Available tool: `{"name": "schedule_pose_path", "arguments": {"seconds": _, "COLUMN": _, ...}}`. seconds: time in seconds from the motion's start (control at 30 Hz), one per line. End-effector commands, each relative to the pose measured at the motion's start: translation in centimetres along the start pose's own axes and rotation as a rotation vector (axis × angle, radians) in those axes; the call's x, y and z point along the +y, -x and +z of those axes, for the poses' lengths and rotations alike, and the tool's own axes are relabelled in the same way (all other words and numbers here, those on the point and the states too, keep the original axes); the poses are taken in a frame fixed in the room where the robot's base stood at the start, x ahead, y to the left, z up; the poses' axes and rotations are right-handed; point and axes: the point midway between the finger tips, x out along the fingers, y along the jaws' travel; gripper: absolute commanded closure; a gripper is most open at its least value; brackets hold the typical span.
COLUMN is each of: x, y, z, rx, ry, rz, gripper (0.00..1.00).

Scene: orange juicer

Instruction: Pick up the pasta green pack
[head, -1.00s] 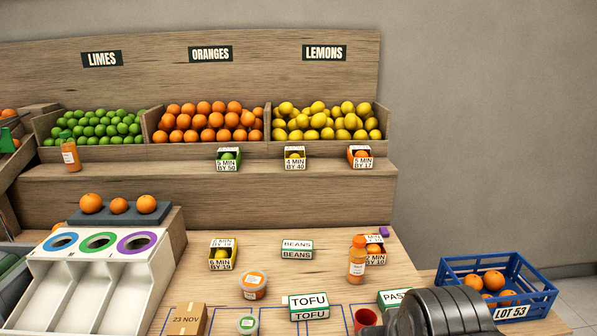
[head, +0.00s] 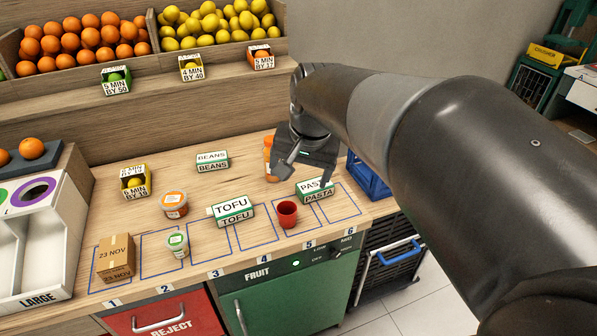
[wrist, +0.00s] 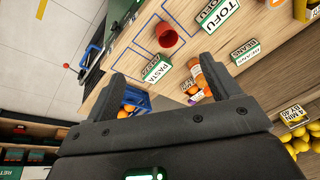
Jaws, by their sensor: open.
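The pasta pack (head: 318,196) is a small green and white box with a PASTA label. It rests on the wooden counter, right of a red cup (head: 287,214). My gripper (head: 307,169) is open and empty, above and just behind the pack in the head view, partly overlapping its far side. In the wrist view the pack (wrist: 157,68) appears between my two spread fingers, apart from them, with the red cup (wrist: 167,36) beyond.
The tofu pack (head: 232,209) stands left of the cup, and the beans pack (head: 212,161) lies farther back. An orange bottle (head: 269,158) stands close beside my gripper. A blue crate (head: 367,178) is past the counter's right end.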

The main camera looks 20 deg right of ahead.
Motion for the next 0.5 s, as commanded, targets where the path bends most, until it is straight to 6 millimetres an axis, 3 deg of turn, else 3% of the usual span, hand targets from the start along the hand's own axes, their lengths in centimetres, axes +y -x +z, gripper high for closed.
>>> {"name": "schedule_pose_path", "arguments": {"seconds": 0.27, "x": 0.2, "y": -4.2, "z": -7.6, "rx": -0.1, "ry": -0.315, "rz": 0.048, "gripper": 0.18}}
{"name": "schedule_pose_path", "arguments": {"seconds": 0.5, "x": 1.5, "y": -9.3, "z": -13.5, "rx": -0.174, "ry": -0.583, "rz": 0.103, "gripper": 0.18}}
